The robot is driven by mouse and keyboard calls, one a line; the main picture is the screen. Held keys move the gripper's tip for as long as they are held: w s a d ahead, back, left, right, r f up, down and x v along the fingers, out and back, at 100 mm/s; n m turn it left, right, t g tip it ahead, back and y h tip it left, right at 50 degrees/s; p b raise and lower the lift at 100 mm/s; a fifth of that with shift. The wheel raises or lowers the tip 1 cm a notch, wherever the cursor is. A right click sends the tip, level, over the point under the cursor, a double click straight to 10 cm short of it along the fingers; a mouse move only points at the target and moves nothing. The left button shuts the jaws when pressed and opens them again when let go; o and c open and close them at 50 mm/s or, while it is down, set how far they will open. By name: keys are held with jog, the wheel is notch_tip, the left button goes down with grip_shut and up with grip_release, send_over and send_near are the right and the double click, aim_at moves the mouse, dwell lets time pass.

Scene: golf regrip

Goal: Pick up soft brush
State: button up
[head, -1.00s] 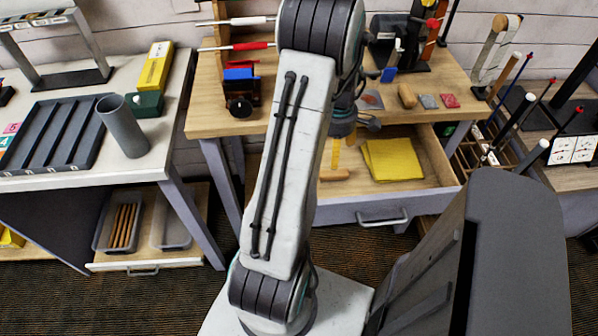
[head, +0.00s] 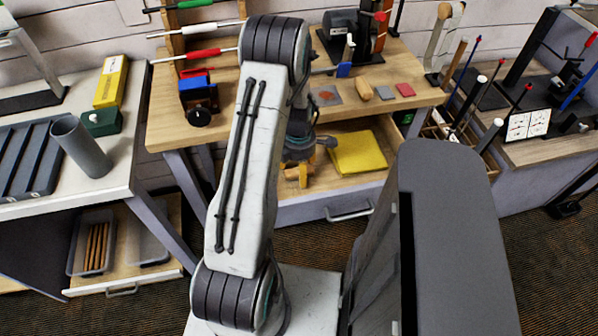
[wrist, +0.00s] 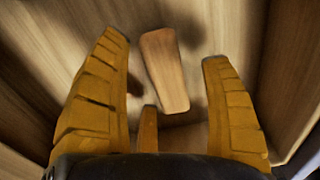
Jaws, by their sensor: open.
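A tapered wooden piece (wrist: 165,70), which looks like the soft brush's back or handle, lies on the drawer floor in the wrist view. No bristles can be made out. My gripper (wrist: 165,48) is open, with one orange ribbed finger on each side of the wooden piece and visible gaps to both. A narrow orange part stands close by its near end. In the head view my gripper (head: 297,172) is low in the open drawer, left of the yellow cloth, and it mostly hides the brush.
The open drawer (head: 335,208) holds a folded yellow cloth (head: 358,152). Drawer walls stand close on both sides in the wrist view. The wooden bench top (head: 240,118) overhangs behind, with a vise, blocks and racked clubs. A white table (head: 125,150) stands left.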

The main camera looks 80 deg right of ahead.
jog(key=shift+f, duration=0.6)
jog(key=shift+c, duration=0.4)
jog(key=c, duration=1.3)
jog(key=shift+o, duration=0.2)
jog(key=shift+r, duration=0.1)
jog(key=shift+r, duration=0.4)
jog(key=r, duration=0.3)
jog(key=shift+s+r+b, duration=0.2)
jog(key=shift+r+b, duration=0.05)
jog(key=shift+b, duration=0.1)
jog(key=s+a+r, duration=0.2)
jog(key=s+r, duration=0.1)
jog(key=s, duration=0.2)
jog(key=s+a+r+b, duration=0.1)
jog(key=s+a+r, duration=0.1)
jog(key=s, duration=0.3)
jog(key=shift+s+a+r, duration=0.15)
jog(key=shift+a+r, duration=0.2)
jog(key=shift+r, duration=0.45)
